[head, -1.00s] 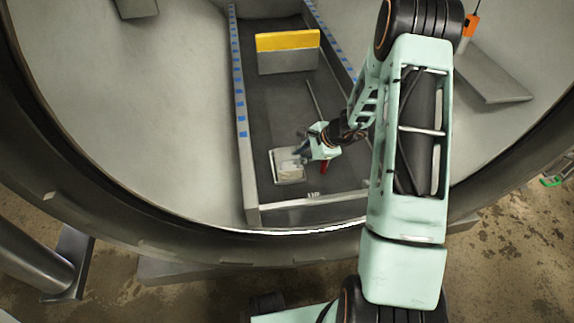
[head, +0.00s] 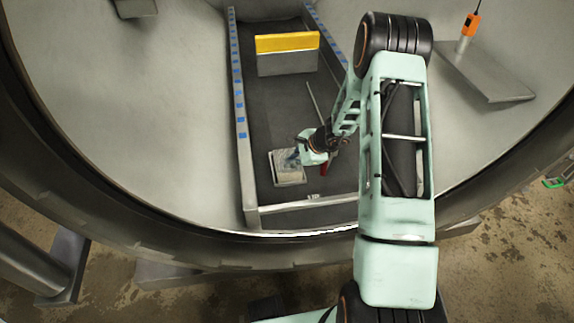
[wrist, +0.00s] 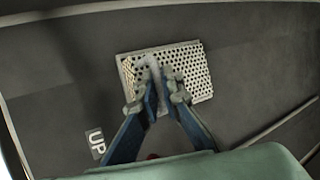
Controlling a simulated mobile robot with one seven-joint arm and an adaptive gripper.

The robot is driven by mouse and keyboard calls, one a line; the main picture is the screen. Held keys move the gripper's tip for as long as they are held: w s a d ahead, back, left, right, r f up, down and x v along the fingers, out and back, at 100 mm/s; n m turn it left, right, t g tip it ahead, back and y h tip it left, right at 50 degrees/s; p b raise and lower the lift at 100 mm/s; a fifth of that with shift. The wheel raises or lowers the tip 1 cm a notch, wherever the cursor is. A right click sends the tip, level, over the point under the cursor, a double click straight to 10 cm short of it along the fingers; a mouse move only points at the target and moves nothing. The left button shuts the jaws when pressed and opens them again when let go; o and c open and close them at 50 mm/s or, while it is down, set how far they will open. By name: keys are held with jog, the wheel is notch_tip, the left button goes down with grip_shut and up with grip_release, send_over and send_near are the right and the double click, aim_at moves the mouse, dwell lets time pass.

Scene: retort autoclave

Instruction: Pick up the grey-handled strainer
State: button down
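The strainer is a flat rectangular perforated metal tray with a grey handle. It lies on the dark floor of the long tray inside the vessel, and in the head view the strainer (head: 289,176) is at the near left of that floor. In the wrist view the strainer (wrist: 193,62) is in the upper middle, tilted slightly. In the head view my gripper (head: 292,156) covers the strainer's upper right corner.
The long tray has metal side rails (head: 243,150) and a near end bar (head: 310,201). A yellow-topped grey block (head: 287,56) stands at its far end. A thin rod (head: 315,102) and a red item (head: 324,168) lie right of the strainer.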

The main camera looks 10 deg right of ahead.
jog(key=shift+r, duration=0.15)
dwell(0.4)
jog(key=shift+r, duration=0.25)
notch_tip(320, 180, up, 2)
jog(key=shift+r+p, duration=0.15)
jog(key=shift+p, duration=0.5)
jog(key=s+d+r+p, duration=0.2)
jog(key=s+d+r, duration=0.6)
jog(key=s+r, duration=0.2)
jog(key=shift+s+p, duration=0.35)
jog(key=shift+s, duration=0.35)
jog(key=shift+r, duration=0.15)
notch_tip(320, 180, up, 3)
jog(key=shift+r+p, duration=0.1)
jog(key=shift+p, duration=1)
